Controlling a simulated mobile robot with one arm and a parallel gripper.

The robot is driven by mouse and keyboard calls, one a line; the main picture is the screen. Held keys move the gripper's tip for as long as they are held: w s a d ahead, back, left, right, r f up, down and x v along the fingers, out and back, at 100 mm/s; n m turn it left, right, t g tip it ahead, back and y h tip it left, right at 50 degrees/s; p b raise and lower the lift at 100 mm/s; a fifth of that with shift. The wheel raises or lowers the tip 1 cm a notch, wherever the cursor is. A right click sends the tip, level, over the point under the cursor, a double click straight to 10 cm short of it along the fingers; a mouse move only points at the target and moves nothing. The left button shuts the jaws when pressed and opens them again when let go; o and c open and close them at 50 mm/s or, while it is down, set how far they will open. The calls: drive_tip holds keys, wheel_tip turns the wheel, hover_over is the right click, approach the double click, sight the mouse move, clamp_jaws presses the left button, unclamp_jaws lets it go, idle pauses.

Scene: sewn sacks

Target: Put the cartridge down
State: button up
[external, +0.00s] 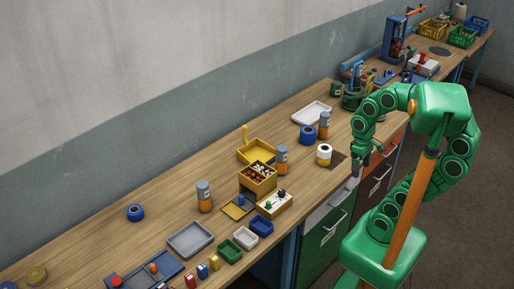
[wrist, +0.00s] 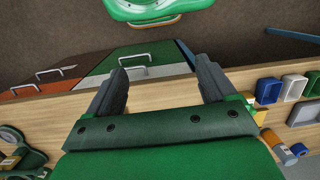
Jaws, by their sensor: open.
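Three grey-and-orange cylinders that look like cartridges stand upright on the wooden bench: one at the left (external: 204,197), one behind the yellow box (external: 281,160) and one farther right (external: 324,125). I cannot tell which one the task means. In the wrist view, an orange-and-grey cylinder (wrist: 279,149) shows at the right edge. My gripper (external: 361,167) is at the bench's front edge, right of the cylinders and apart from them. In the wrist view my gripper (wrist: 160,88) has its fingers wide apart, with nothing between them but bench edge and drawer fronts beyond.
A white-and-yellow roll (external: 324,155) and a dark square patch (external: 339,158) are near my gripper. A blue roll (external: 307,135), white tray (external: 311,113), yellow compartment box (external: 257,181) and small bins (external: 245,238) crowd the bench. Bare wood lies left of the yellow tray (external: 255,151).

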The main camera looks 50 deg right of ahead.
drive_tip(key=w+r+m+t+y, duration=0.1)
drive_tip(key=w+r+m+y, duration=0.25)
drive_tip(key=w, duration=0.45)
drive_tip(key=w+r+m+y, duration=0.2)
drive_tip(key=w+m, duration=0.2)
drive_tip(key=w, duration=0.5)
drive_tip(key=w+d+m+t+y, duration=0.3)
drive_tip(key=w+d+m, duration=0.45)
drive_tip(key=w, duration=0.35)
drive_tip(key=w+d+f+m+t, duration=0.1)
drive_tip(key=w+d+m+t, duration=0.2)
drive_tip(key=d, duration=0.7)
drive_tip(key=w+d+f+m+t, duration=0.2)
drive_tip(key=d+m, duration=0.3)
drive_tip(key=d, duration=0.4)
drive_tip(key=w+d+f+m+t, duration=0.1)
drive_tip(key=w+d+m+t, duration=0.2)
drive_tip(key=d, duration=0.7)
drive_tip(key=m, duration=0.1)
approach(321, 118)
wheel_tip(321, 118, down, 2)
drive_tip(key=w, duration=0.3)
drive_tip(key=shift+y, duration=0.35)
drive_tip(key=shift+x, duration=3.6)
drive_tip(key=shift+s+a+f, duration=0.1)
drive_tip(key=shift+s+a, duration=0.05)
drive_tip(key=shift+s, duration=0.05)
